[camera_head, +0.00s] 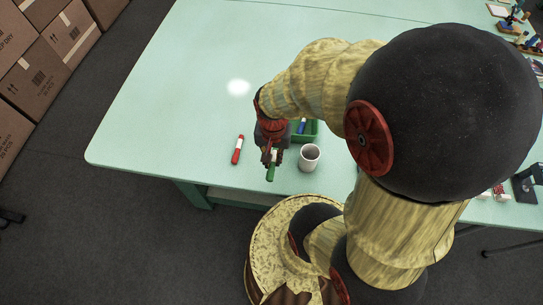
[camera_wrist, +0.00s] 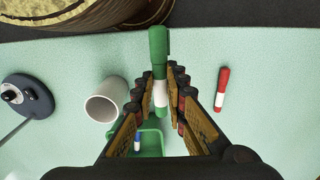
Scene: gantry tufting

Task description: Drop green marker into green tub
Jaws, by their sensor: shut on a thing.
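The green marker (camera_head: 271,173), green with a white band, is held between the fingers of my gripper (camera_head: 270,155). In the wrist view the green marker (camera_wrist: 158,50) sticks out past the fingertips of my gripper (camera_wrist: 162,88). The green tub (camera_head: 312,128) stands on the table just behind and right of my gripper, partly hidden by my arm. A blue marker (camera_head: 302,126) lies inside it. In the wrist view the tub (camera_wrist: 152,140) is partly hidden behind the fingers, with the blue marker (camera_wrist: 138,140) showing in it.
A red marker (camera_head: 237,150) lies on the pale green table (camera_head: 180,90) to the left. A dark round base (camera_wrist: 25,95) shows left in the wrist view. The table's left side is clear.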

